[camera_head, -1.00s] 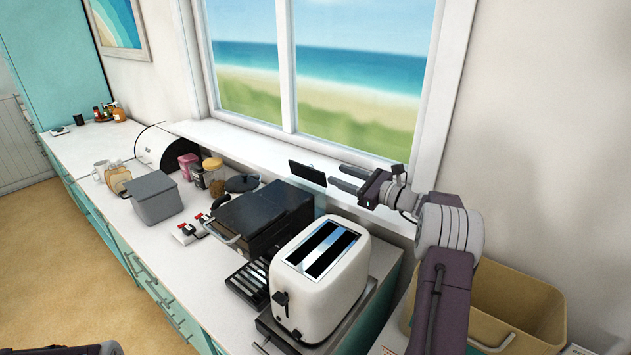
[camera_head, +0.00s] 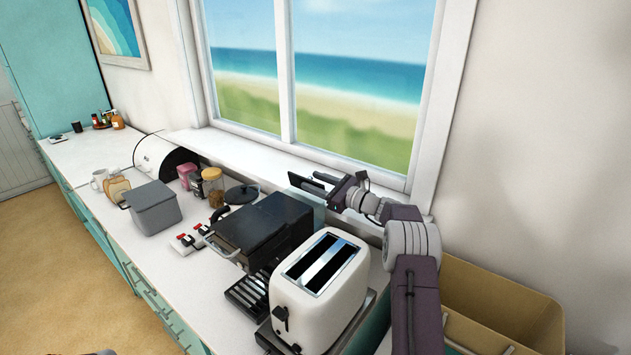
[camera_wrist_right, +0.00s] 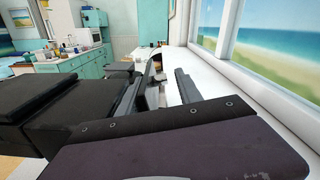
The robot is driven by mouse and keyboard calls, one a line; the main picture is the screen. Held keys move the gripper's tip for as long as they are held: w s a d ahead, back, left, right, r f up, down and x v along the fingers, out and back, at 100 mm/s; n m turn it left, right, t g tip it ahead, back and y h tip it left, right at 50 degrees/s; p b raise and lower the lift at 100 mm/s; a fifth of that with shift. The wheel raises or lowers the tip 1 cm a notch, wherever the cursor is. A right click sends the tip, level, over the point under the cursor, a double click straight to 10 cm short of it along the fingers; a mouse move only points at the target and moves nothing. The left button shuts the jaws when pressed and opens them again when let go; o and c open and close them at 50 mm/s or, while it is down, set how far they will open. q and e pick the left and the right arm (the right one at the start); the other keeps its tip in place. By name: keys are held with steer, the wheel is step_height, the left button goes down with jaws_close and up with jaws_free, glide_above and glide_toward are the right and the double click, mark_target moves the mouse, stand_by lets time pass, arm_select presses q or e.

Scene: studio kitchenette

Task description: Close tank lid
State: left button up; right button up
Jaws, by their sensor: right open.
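The tank lid (camera_head: 304,184) is a small dark panel at the back right corner of the black coffee machine (camera_head: 235,228), in the head view. It stands raised and tilted above the bluish see-through tank (camera_head: 311,211). My right gripper (camera_head: 320,183) is open, with its fingers right beside the lid on the window side. I cannot tell whether they touch it. In the wrist view the open fingers (camera_wrist_right: 170,88) reach forward along the white sill, with nothing clearly between them.
A white toaster (camera_head: 318,280) stands in front of the machine, close to my right arm. The window sill (camera_head: 240,160) runs behind. A grey bin (camera_head: 153,208), jars (camera_head: 213,187) and a tan box (camera_head: 500,310) stand around.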

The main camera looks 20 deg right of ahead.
jaws_close()
stand_by(0.4)
steer(key=shift+a+f+n+b, duration=0.15)
steer(key=shift+n+b, duration=0.25)
steer(key=shift+b, duration=0.6)
steer(key=shift+s+a+n+b, duration=0.25)
steer(key=shift+n+b, duration=0.8)
steer(key=shift+b, duration=1)
steer(key=shift+s+a+n+b, duration=0.3)
steer(key=shift+n+b, duration=0.7)
steer(key=shift+b, duration=1)
steer(key=shift+s+a+n+b, duration=0.1)
steer(key=shift+a+n+b, duration=0.25)
steer(key=shift+n+b, duration=1.2)
steer(key=shift+m+b, duration=0.4)
steer(key=shift+b, duration=0.15)
